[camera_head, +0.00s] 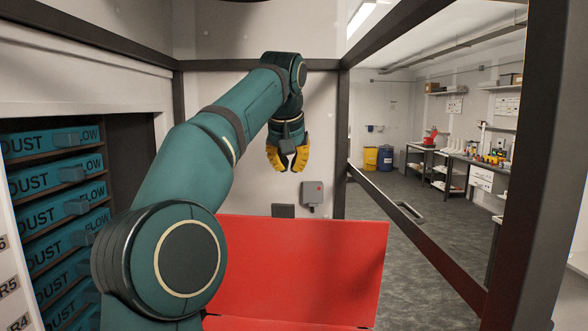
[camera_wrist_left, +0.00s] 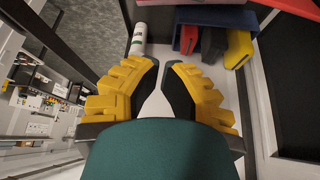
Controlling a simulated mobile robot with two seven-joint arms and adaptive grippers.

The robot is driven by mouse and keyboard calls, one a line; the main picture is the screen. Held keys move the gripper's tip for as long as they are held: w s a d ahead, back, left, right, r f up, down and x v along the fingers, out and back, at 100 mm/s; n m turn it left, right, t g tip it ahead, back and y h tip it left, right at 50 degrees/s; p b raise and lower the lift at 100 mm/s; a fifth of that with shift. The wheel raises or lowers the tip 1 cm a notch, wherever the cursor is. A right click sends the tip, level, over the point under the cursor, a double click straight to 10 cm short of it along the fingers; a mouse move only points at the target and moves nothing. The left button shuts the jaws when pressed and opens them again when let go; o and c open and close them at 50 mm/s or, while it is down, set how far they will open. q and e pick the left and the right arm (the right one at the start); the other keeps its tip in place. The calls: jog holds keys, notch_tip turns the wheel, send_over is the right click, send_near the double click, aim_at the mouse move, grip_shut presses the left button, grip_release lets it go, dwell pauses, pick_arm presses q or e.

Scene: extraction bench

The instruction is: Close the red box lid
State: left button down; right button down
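The red box lid (camera_head: 310,265) stands raised as a broad flat panel at the bottom middle of the head view. A strip of red shows below its lower edge; the rest of the box is cut off by the frame. My left gripper (camera_head: 287,165) is above and beyond the lid's top edge, pointing down, apart from it. Its yellow fingers also show in the left wrist view (camera_wrist_left: 161,70), with a narrow gap between the tips and nothing held. My right gripper is not in view.
Blue drawers (camera_head: 60,175) line the left. A dark frame post (camera_head: 530,160) stands at the right. A grey wall box (camera_head: 312,194) is behind the lid. The wrist view shows a blue holder (camera_wrist_left: 215,16) with red and yellow pieces, and a white cylinder (camera_wrist_left: 138,36).

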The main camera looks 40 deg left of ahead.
pick_arm(q)
notch_tip(320, 180, down, 7)
jog(key=b, duration=0.3)
jog(key=shift+d+f+b, duration=0.15)
jog(key=shift+f+b, duration=0.05)
jog(key=shift+b, duration=0.1)
jog(key=shift+s, duration=0.1)
